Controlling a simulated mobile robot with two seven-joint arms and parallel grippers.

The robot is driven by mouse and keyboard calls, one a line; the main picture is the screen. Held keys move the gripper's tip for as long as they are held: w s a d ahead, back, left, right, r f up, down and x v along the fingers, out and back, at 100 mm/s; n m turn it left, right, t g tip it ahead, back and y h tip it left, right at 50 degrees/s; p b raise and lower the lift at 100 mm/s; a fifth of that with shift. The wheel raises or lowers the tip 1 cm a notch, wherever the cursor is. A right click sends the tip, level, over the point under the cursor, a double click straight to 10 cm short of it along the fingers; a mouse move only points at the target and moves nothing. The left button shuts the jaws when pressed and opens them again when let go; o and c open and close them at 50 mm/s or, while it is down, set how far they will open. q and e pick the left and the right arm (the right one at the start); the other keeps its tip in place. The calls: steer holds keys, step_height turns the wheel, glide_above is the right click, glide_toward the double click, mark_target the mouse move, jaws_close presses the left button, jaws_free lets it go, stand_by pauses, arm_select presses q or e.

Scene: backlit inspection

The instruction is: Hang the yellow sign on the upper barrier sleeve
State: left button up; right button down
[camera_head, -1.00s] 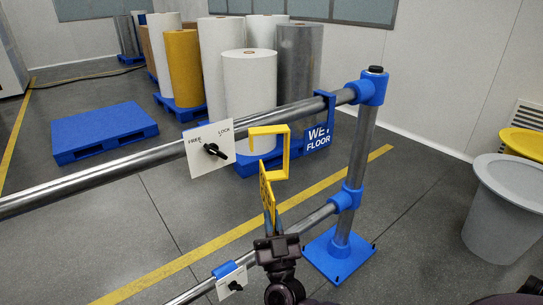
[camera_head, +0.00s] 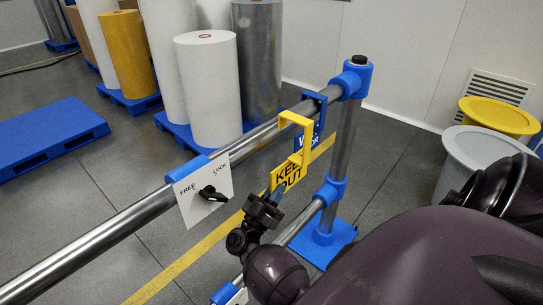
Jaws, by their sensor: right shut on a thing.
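The yellow sign (camera_head: 287,175) reads KEEP OUT and has a square yellow hook at its top. My right gripper (camera_head: 266,207) is shut on its lower edge. The hook overlaps the upper rail (camera_head: 262,138) in the picture, just left of a blue sign; I cannot tell whether it touches or bears on the rail. The upper blue sleeve (camera_head: 186,169) sits on that rail to the left, with a white FREE/LOCK plate (camera_head: 203,190) and black knob (camera_head: 211,194). The sign is to the right of this sleeve, apart from it. My left gripper is not in view.
A blue sign (camera_head: 308,136) hangs near the blue-jointed post (camera_head: 342,140), partly hidden by the yellow hook. A lower blue sleeve (camera_head: 224,294) is at the bottom edge. A grey bin (camera_head: 470,160) stands at right. Rolls and blue pallets are behind.

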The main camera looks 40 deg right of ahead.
arm_select(q)
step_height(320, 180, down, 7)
steer(key=b, duration=0.7)
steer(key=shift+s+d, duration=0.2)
arm_select(e)
steer(key=w+f, duration=0.3)
steer(key=w, duration=0.5)
steer(key=shift+w+a+f, duration=0.3)
steer(key=shift+a+f, duration=0.05)
steer(key=shift+a, duration=0.05)
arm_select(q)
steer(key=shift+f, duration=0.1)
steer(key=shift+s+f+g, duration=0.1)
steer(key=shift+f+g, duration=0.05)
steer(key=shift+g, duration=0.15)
arm_select(e)
steer(key=c, duration=1.2)
jaws_free()
